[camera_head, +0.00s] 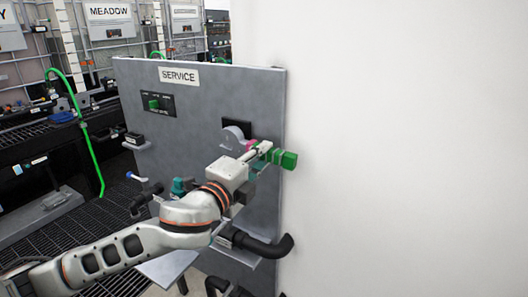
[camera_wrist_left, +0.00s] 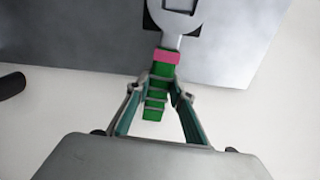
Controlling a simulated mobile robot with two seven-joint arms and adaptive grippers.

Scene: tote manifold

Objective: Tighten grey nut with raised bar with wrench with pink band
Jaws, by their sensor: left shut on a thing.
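The wrench with the pink band (camera_head: 234,137) has a grey head, a pink collar and a green handle. Its head lies in front of a black square on the grey service panel; I cannot tell whether they touch. My left gripper (camera_head: 263,154) is shut on the green handle. The left wrist view shows the wrench (camera_wrist_left: 177,22) with its head at the top edge and the handle between the fingers of my left gripper (camera_wrist_left: 159,90). The grey nut with raised bar cannot be made out; my arm hides part of the panel. My right gripper is not in view.
The service panel (camera_head: 205,105) carries a black box with a green switch (camera_head: 153,102). A black bent pipe (camera_head: 265,246) sticks out low on the panel. A white wall fills the right side. Racks and a green hose (camera_head: 88,140) stand at the left.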

